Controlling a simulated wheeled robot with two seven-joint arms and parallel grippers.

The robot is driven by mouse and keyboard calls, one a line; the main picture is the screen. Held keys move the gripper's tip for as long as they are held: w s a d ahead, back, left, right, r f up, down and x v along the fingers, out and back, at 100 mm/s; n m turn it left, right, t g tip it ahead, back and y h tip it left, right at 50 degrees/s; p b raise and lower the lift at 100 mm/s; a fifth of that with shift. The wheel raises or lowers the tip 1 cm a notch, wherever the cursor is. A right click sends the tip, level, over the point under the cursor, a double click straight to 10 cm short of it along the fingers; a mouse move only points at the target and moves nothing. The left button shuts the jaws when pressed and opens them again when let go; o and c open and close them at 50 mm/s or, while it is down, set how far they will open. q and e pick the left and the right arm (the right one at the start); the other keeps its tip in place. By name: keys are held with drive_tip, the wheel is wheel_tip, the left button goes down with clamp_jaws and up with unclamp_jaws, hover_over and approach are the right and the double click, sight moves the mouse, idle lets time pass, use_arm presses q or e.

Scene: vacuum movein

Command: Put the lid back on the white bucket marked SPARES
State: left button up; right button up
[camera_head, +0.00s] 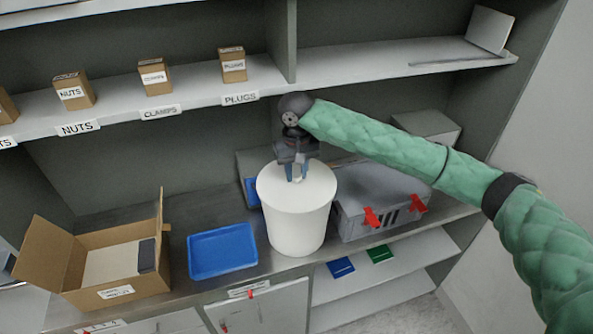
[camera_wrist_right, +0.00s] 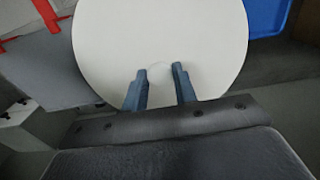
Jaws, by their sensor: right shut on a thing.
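The white bucket (camera_head: 297,232) stands upright on the counter between a blue tray and a grey case. No SPARES marking shows on the side I see. The round white lid (camera_head: 318,188) is over the bucket's mouth, roughly level and lined up with it; I cannot tell if it is fully seated. My right gripper (camera_head: 297,175) points down at the lid's middle and is shut on its small knob. In the right wrist view the lid (camera_wrist_right: 160,35) fills the upper middle, with the fingers at its knob. My left gripper is not in view.
The blue tray (camera_head: 222,251) is left of the bucket, and an open cardboard box (camera_head: 115,265) is farther left. The grey case (camera_head: 375,200) with red latches is close on the right. A shelf (camera_head: 195,92) with small labelled boxes runs above and behind.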

drive_tip(key=o, duration=1.5)
drive_tip(key=shift+r, duration=0.1)
drive_tip(key=shift+r+p, duration=1.2)
drive_tip(key=shift+p, duration=0.05)
drive_tip(key=shift+r, duration=2.2)
drive_tip(key=shift+c, duration=0.3)
